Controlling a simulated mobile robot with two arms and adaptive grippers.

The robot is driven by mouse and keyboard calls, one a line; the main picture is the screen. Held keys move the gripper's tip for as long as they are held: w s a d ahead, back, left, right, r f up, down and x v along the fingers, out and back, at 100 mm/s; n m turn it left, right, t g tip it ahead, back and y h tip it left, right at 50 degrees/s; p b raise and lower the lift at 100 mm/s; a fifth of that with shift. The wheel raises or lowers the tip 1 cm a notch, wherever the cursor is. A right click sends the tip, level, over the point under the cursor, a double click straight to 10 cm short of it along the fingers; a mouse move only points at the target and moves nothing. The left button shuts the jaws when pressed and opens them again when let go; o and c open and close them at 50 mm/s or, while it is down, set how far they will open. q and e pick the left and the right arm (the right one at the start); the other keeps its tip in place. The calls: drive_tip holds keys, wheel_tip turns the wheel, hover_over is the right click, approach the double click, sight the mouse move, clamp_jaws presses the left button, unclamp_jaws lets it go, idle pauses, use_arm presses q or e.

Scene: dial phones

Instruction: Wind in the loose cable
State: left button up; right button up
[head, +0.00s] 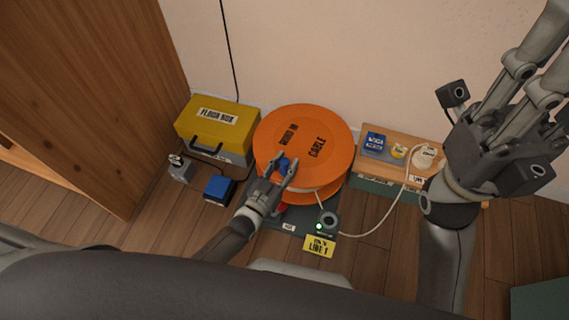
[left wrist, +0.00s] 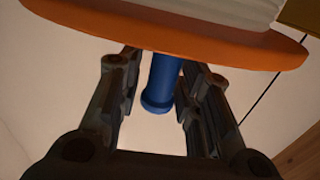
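The orange cable reel (head: 335,125), marked "WIND IN CABLE", stands at the middle of the head view. Its blue crank handle (head: 283,165) sticks out near the front edge. My left gripper (head: 279,172) is at the handle; in the left wrist view its open fingers stand on both sides of the blue handle (left wrist: 160,85), with a gap visible on the left. The loose white cable (head: 385,214) runs from the reel by a dark round guide (head: 327,219), then curves right and up to a white round piece (head: 424,157). My right gripper is raised at the right, its fingertips out of frame.
A yellow box (head: 215,122) stands left of the reel, with a blue block (head: 219,188) in front. A wooden-topped box (head: 375,168) with small items is at the right. A yellow label (head: 319,246) lies by the guide, which shows a green light.

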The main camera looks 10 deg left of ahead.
use_arm(q)
drive_tip(key=shift+o, duration=0.2)
drive_tip(key=shift+r, duration=0.1)
wheel_tip(320, 180, up, 10)
drive_tip(key=shift+f, duration=0.1)
idle(0.6)
